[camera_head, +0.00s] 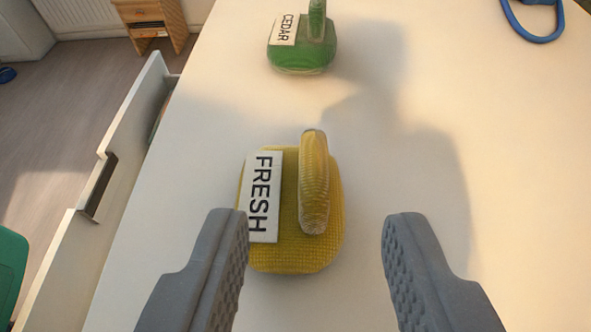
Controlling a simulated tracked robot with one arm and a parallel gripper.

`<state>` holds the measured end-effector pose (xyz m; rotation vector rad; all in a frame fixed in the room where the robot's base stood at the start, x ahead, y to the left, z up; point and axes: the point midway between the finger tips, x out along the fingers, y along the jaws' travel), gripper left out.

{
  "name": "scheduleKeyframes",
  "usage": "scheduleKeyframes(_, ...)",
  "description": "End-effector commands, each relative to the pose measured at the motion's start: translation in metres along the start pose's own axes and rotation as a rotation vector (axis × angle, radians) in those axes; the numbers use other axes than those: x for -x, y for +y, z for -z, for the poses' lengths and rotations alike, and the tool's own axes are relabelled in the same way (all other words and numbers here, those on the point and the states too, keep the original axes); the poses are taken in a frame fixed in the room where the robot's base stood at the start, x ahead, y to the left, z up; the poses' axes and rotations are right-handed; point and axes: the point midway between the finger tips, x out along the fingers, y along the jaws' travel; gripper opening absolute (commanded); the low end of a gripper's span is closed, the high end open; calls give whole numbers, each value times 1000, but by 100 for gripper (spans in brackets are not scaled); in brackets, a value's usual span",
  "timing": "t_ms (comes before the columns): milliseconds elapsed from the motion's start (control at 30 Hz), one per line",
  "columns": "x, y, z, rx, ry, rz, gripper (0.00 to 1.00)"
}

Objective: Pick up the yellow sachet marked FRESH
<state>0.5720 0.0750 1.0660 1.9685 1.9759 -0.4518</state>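The yellow sachet (316,252) lies on the pale top of the chest, in the middle of the view. It has a white label (263,197) reading FRESH on its left part and a raised yellow loop or handle (314,183) on its right part. My gripper (318,225) is open, with a grey ridged finger on each side at the bottom of the view. The left finger's tip overlaps the sachet's lower left edge in the picture. The right finger is apart from it, to the right. Nothing is held between the fingers.
A green sachet (302,58) labelled CEDAR lies farther back on the chest top (420,100). A blue loop (536,36) is at the top right. An open drawer (100,190) sticks out at the left edge. The top right of the yellow sachet is clear.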

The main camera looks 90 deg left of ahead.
Motion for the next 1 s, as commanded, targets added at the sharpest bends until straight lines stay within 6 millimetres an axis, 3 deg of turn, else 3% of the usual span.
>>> scheduleKeyframes(167, -12, 0, 0, 0, 1, 2, 38)
scheduleKeyframes(433, -48, -1, -2, 0, 0, 4, 38)
scheduleKeyframes(667, -51, 0, -1, 0, 0, 0, 38)
scheduleKeyframes(700, -51, 0, -1, 0, 0, -1, 36)
scheduleKeyframes(833, -51, 0, -1, 0, 0, -1, 0)
scheduleKeyframes(1000, -51, 0, -1, 0, -1, -1, 0)
